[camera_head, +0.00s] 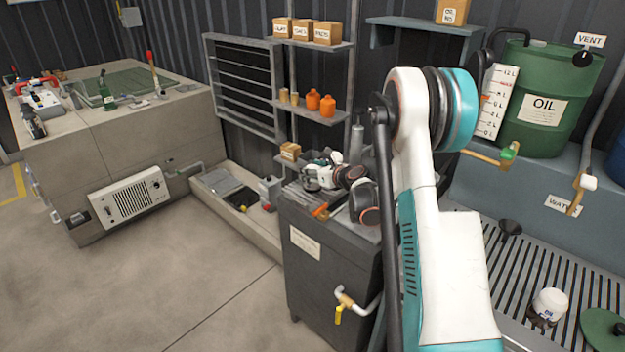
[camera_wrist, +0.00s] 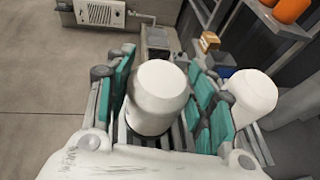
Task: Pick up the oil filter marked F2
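In the wrist view a white cylindrical filter (camera_wrist: 158,88) stands between the two teal-padded fingers of my gripper (camera_wrist: 165,100). The fingers are apart, one on each side of it, with narrow dark gaps beside its lower part. A second white filter (camera_wrist: 253,92) stands to the right, outside the right finger. No F2 mark is readable on either. In the head view my gripper (camera_head: 335,176) is low over the dark cabinet (camera_head: 322,285), and the filters there are mostly hidden by it.
Shelves (camera_head: 313,44) with boxes and orange bottles rise behind the cabinet. A green oil drum (camera_head: 545,100) stands at right. The floor at left front is clear.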

